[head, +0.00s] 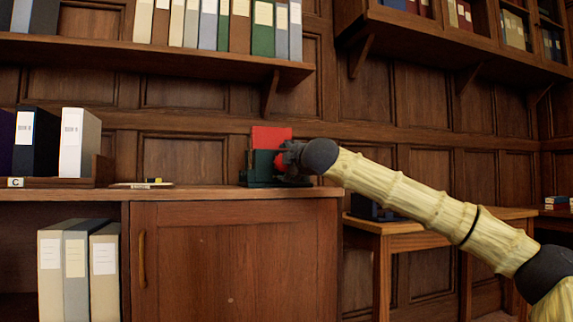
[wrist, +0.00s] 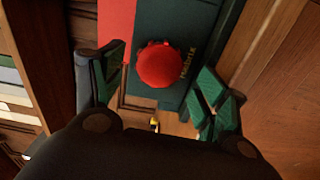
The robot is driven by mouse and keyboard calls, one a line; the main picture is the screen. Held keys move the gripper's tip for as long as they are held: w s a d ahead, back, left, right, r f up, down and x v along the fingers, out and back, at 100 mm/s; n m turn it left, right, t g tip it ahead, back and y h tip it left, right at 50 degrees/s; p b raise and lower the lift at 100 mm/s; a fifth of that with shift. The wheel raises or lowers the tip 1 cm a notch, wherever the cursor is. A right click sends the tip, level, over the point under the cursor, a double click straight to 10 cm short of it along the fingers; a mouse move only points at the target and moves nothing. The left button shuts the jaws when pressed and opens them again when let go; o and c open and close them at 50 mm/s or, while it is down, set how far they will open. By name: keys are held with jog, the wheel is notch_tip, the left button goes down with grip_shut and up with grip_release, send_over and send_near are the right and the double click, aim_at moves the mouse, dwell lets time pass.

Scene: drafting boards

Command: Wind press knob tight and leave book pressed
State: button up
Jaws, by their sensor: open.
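The dark green press (head: 262,165) stands on the right end of the wooden cabinet top. A red book or board (head: 270,137) rises upright at its back; a red strip (wrist: 116,30) also shows beside the green press body (wrist: 180,22) in the wrist view. The round red knob (wrist: 158,65) is on the press face; in the head view it is partly hidden behind my gripper (head: 288,160). In the wrist view my gripper (wrist: 160,95) is open, with one green-padded finger on each side of the knob and gaps between. How tight the knob is cannot be told.
A wooden rack with binders (head: 80,145) stands at the left of the cabinet top (head: 210,192). A flat pale item with a small yellow piece (head: 145,184) lies between rack and press. A shelf (head: 200,58) of binders hangs above. A lower table (head: 410,228) is at right.

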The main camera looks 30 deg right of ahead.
jog(key=v, duration=0.4)
dwell(0.6)
